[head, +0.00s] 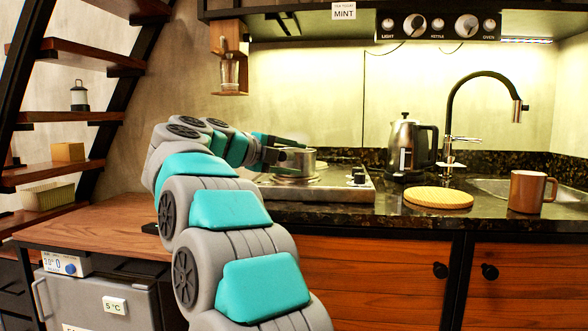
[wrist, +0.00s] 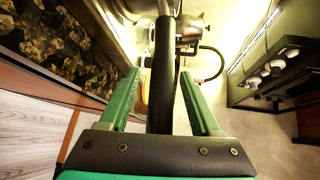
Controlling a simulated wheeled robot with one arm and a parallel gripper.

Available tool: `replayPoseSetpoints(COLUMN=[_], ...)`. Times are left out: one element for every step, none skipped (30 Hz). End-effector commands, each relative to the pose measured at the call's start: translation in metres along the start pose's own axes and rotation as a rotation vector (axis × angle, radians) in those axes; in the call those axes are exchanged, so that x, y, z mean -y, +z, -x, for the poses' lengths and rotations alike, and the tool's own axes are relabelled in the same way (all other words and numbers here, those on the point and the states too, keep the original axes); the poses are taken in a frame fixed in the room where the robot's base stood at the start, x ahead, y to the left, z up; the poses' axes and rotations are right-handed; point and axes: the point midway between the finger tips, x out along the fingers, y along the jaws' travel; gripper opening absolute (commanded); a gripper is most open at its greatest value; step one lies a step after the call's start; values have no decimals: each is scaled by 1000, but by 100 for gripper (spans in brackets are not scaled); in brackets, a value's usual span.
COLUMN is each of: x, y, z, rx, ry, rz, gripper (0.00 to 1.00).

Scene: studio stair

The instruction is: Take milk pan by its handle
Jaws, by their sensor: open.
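The milk pan (head: 297,164) is a small silvery pan standing on the hob at the back of the counter. My gripper (head: 283,148) is at its left side in the head view. In the wrist view my gripper (wrist: 160,73) has its two green fingers wide apart. A long dark bar, apparently the pan's handle (wrist: 162,100), runs between them. A gap shows on each side of the bar, so the fingers appear not to touch it.
The hob (head: 345,187) lies under the pan. A kettle (head: 407,148), a round wooden board (head: 438,197) and a brown mug (head: 528,191) stand to the right, by the tap (head: 451,110). A wall holder (head: 229,75) hangs above my arm. Open stairs are at left.

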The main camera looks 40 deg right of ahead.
Motion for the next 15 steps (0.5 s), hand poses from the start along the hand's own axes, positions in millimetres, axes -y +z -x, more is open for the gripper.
replayPoseSetpoints(x=[0,0,0,0,0,0,0,0,0,0,0,0,0,0,0], y=[0,0,0,0,0,0,0,0,0,0,0,0,0,0,0], z=[0,0,0,0,0,0,0,0,0,0,0,0,0,0,0], rx=[0,0,0,0,0,0,0,0,0,0,0,0,0,0,0], ry=[0,0,0,0,0,0,0,0,0,0,0,0,0,0,0], rz=[0,0,0,0,0,0,0,0,0,0,0,0,0,0,0], gripper=[62,59,54,51,48,43,40,36,32,28,25,20,17,14,9])
